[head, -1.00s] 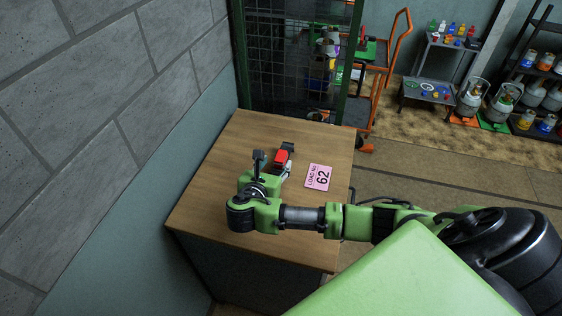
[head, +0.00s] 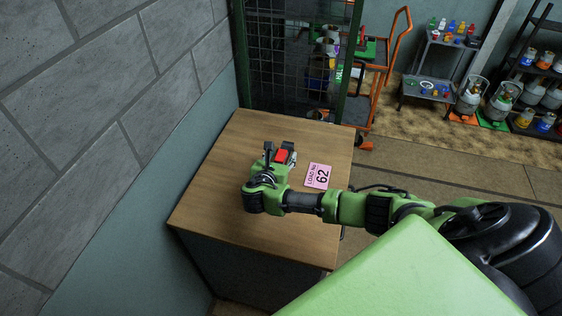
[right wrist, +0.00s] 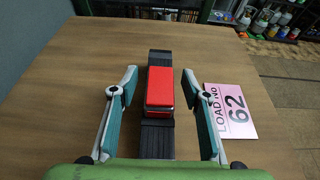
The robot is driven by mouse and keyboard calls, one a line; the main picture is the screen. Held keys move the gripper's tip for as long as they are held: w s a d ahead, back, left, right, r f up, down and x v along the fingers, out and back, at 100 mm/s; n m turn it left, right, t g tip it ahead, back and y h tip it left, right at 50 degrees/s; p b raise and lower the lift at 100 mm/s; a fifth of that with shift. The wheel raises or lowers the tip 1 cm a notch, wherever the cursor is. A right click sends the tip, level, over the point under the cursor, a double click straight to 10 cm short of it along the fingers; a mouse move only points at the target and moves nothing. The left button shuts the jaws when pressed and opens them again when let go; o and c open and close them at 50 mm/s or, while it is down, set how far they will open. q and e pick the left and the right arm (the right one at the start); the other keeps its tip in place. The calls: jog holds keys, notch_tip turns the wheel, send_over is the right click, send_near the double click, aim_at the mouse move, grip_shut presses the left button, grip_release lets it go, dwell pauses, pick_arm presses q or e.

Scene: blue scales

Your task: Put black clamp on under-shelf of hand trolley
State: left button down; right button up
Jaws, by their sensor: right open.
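The black clamp (head: 288,146), with a red block (head: 281,156) on its middle, lies on the wooden table top. In the right wrist view the clamp (right wrist: 158,140) runs lengthwise between my fingers. My right gripper (head: 279,154) is open, with one finger on each side of the clamp and visible gaps to it; it also shows in the right wrist view (right wrist: 159,75). A hand trolley with orange rails (head: 402,25) stands beyond the table. Its under-shelf is mostly hidden behind the mesh. My left gripper is not in view.
A pink "Load No 62" card (head: 318,176) lies right of the clamp on the table (head: 215,190). A wire mesh panel (head: 285,60) rises behind the table. A wall is at left. A grey shelf cart (head: 430,88) and gas cylinders (head: 470,97) stand at back right.

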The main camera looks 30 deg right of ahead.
jog(key=c, duration=1.2)
grip_shut()
jog(key=shift+r, duration=0.1)
